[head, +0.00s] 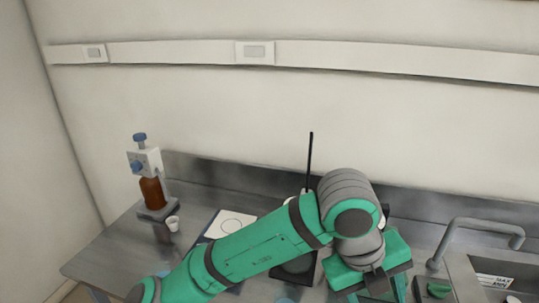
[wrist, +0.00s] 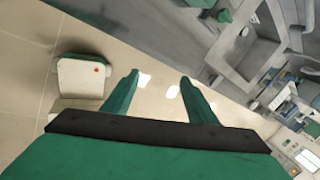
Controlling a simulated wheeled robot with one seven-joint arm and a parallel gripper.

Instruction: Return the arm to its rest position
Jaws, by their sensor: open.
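My green and grey arm reaches across the lower middle of the head view, in front of the bench. My gripper shows in the wrist view (wrist: 160,95) with its two green fingers apart and nothing between them. Below the fingers there is pale floor with bright reflections. In the head view the lower end of the arm hangs over the bench area at the right, and I cannot make out the fingertips there.
A sink tap (head: 480,228) is at the right. A white box-like object (wrist: 82,78) is left of the fingers.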

